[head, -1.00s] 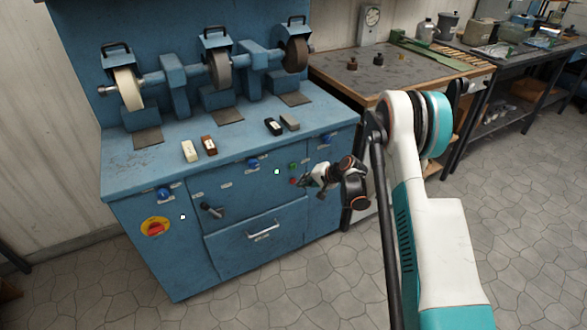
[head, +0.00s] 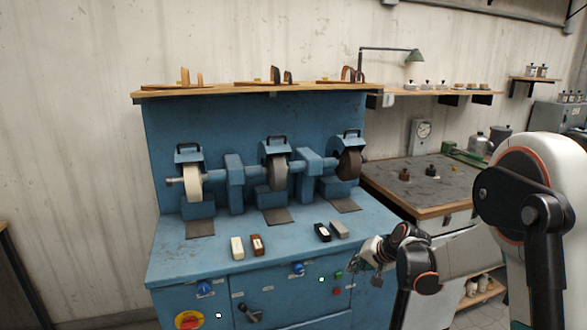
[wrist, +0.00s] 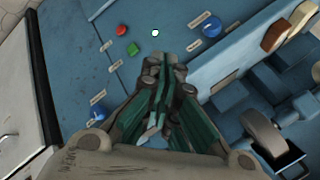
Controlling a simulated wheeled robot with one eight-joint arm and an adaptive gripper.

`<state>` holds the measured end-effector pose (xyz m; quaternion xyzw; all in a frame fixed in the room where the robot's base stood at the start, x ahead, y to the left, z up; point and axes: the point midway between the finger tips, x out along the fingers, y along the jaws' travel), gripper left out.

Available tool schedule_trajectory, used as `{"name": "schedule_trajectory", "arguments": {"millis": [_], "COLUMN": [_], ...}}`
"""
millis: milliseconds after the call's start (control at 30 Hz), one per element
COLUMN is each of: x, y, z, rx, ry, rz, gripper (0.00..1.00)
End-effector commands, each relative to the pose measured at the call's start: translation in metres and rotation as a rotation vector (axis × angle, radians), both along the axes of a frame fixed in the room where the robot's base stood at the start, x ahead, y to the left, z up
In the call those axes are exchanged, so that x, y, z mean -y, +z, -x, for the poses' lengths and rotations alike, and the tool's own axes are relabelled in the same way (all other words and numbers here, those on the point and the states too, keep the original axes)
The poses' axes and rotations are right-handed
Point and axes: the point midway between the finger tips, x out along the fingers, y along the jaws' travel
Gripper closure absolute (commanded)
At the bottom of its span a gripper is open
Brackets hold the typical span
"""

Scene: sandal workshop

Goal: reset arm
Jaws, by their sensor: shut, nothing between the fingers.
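My gripper (head: 360,262) is in front of the right part of the blue grinding machine (head: 175,262) in the head view. It looks empty, near the level of the worktop's front edge. In the wrist view my gripper (wrist: 165,68) has its fingers together with nothing between them. The machine's front panel lies beyond them, with a red button (wrist: 122,30), a green button (wrist: 133,48) and a blue knob (wrist: 212,27). I cannot tell the exact gap to the panel.
Light, brown, black and grey blocks, such as the light block (head: 237,248), lie on the worktop below several grinding wheels (head: 278,173). A workbench (head: 440,188) stands to the right. A shelf (head: 220,89) with sandal pieces runs above the machine.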

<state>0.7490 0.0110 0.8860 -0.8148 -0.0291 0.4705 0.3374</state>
Motion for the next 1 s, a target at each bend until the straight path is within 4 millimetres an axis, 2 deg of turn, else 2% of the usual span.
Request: {"name": "schedule_trajectory", "arguments": {"millis": [33,200,500,700,1000], "x": [-0.002,-0.005,-0.008,-0.007,-0.003], "y": [0.016,0.059,0.117,0.141,0.155], "z": [0.012,0.051,0.132,0.190,0.278], "rx": [0.003,0.014,0.032,0.044,0.065], "ry": [0.009,0.038,0.089,0.125,0.183], "rz": [0.021,0.097,0.233,0.322,0.458], "gripper": [1.00,1.00,1.00,1.00,1.00]}}
